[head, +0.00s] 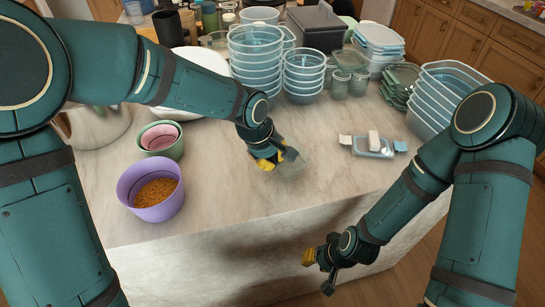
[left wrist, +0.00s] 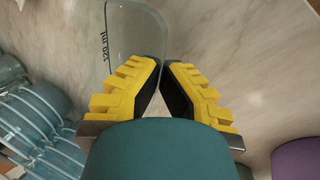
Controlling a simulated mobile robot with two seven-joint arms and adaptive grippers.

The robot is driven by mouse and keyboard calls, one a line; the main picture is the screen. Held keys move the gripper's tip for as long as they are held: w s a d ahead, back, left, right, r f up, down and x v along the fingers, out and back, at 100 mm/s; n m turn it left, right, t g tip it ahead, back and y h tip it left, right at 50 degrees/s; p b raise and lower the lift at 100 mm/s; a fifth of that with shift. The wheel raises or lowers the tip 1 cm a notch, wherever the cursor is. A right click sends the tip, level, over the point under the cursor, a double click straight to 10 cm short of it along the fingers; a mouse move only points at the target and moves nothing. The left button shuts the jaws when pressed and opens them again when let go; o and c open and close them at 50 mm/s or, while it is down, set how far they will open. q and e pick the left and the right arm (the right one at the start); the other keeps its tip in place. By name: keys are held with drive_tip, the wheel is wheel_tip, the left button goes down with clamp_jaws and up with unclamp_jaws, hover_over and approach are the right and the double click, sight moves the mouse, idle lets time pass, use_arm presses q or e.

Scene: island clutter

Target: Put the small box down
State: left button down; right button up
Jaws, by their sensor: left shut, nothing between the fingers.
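A small clear box (left wrist: 128,30) marked "120 ml" lies on the marble counter in the left wrist view, just beyond and beside my left fingertips. In the head view its faint clear shape (head: 293,168) shows just right of and below my left gripper (head: 273,160). My left gripper is shut, its tips together (left wrist: 163,64), with nothing between them. Whether a fingertip touches the box I cannot tell. My right gripper (head: 317,272) hangs low in front of the counter's front face, open and apart from everything.
A purple bowl of brown grains (head: 150,210) and nested green and pink bowls (head: 161,141) stand at the left. Stacked blue tubs (head: 256,55) rise behind the left gripper. An open blue-clipped container (head: 372,148) lies right. The front middle counter (head: 240,200) is clear.

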use_arm(q)
drive_tip(key=shift+f+b, duration=0.35)
idle(0.4)
drive_tip(key=c, duration=1.1)
unclamp_jaws()
drive_tip(key=shift+o, duration=0.2)
drive_tip(key=shift+r, duration=0.1)
drive_tip(key=v, duration=1.2)
drive_tip(key=shift+d, duration=0.1)
